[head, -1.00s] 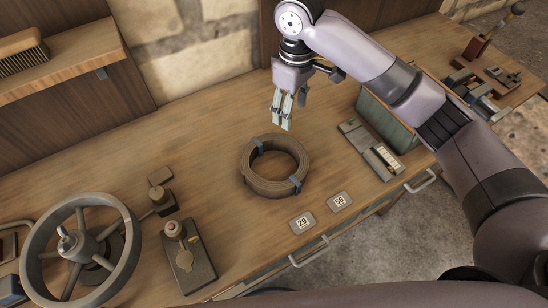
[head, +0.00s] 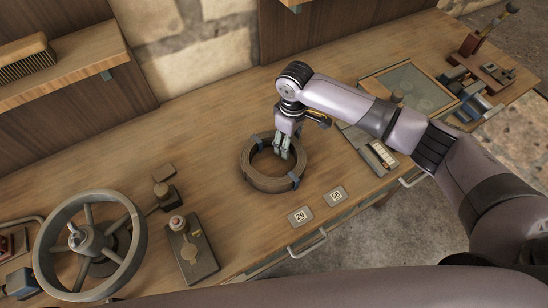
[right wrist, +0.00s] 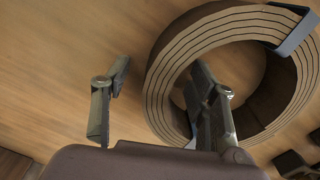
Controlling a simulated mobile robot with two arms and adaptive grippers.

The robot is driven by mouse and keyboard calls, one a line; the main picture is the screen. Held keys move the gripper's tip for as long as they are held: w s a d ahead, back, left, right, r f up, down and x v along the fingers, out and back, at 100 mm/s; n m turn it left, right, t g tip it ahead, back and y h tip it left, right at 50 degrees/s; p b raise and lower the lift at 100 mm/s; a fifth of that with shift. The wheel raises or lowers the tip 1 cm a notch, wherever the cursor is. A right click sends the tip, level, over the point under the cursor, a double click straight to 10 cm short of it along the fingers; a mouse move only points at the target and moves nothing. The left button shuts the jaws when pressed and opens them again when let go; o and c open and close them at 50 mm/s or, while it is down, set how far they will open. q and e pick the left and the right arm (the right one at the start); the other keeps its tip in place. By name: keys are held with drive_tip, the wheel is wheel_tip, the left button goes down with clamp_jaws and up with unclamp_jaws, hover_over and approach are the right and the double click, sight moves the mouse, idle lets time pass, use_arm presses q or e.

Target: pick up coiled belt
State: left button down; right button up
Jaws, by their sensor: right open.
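The coiled belt (head: 252,179) lies flat on the wooden workbench as a brown ring with blue-grey clips. In the right wrist view the coiled belt (right wrist: 170,75) shows its layered edge and one clip at the upper right. My right gripper (head: 283,154) is low at the ring's far right side. In the right wrist view my right gripper (right wrist: 160,75) is open and empty. One finger is outside the ring on the left, and the other reaches over the ring's opening. The belt wall is between the fingers' lines, nearer the right finger. Whether a finger touches it I cannot tell. My left gripper is not in view.
A spoked handwheel (head: 88,245) and a control box with a red-topped knob (head: 190,248) stand to the left. Two number plates, 29 (head: 300,215) and 50 (head: 336,196), lie in front of the belt. A glass-topped case (head: 405,85) is behind right.

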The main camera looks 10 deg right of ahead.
drive_tip(key=shift+f, duration=0.1)
drive_tip(key=shift+c, duration=0.3)
clamp_jaws()
idle(0.4)
